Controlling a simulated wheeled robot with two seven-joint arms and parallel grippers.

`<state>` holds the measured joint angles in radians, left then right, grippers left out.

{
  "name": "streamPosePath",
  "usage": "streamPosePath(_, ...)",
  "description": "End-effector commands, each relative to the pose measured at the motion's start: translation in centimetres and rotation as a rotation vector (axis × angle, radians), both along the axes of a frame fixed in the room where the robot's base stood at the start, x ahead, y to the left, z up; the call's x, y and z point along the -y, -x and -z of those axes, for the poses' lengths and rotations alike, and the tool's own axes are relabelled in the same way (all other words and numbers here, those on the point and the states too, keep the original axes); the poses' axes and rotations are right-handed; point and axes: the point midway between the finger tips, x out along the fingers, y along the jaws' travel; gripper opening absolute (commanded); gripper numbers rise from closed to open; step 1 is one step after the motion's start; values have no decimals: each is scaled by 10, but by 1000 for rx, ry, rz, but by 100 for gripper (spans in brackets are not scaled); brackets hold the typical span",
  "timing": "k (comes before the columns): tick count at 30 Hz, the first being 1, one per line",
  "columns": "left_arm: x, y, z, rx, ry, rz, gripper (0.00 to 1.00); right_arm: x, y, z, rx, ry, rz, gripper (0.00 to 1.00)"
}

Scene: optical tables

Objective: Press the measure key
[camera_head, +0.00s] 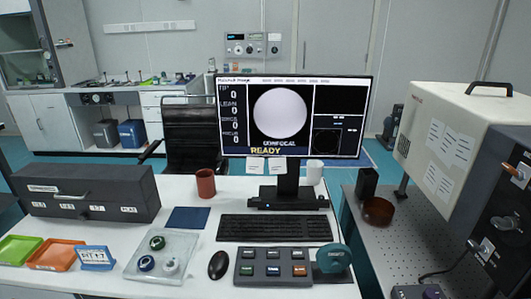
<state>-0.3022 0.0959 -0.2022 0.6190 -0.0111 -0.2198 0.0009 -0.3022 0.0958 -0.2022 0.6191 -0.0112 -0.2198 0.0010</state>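A dark grey key panel (272,280) lies on the white desk in front of the keyboard. It has two rows of three keys. The back row is grey. The labels are too small to read, so I cannot tell which is the measure key. The monitor (283,115) behind shows a pale disc, several zero readings and the words "CONFOCAL READY". Neither of my grippers is in view.
A black mouse (218,265) lies left of the panel and a teal round object (333,258) sits close on its right. The keyboard (274,228) is behind. A clear tray (161,258) with several round parts and a red-brown mug (205,183) stand further left.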

Motion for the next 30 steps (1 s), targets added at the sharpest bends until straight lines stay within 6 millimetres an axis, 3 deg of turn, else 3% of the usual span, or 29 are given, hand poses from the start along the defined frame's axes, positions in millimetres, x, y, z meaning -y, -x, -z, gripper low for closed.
streamPosePath(3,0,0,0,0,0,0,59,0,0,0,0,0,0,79)
streamPosePath(9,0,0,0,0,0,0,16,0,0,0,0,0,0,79)
streamPosePath(12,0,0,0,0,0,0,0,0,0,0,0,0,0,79)
streamPosePath(30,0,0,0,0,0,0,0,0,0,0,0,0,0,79)
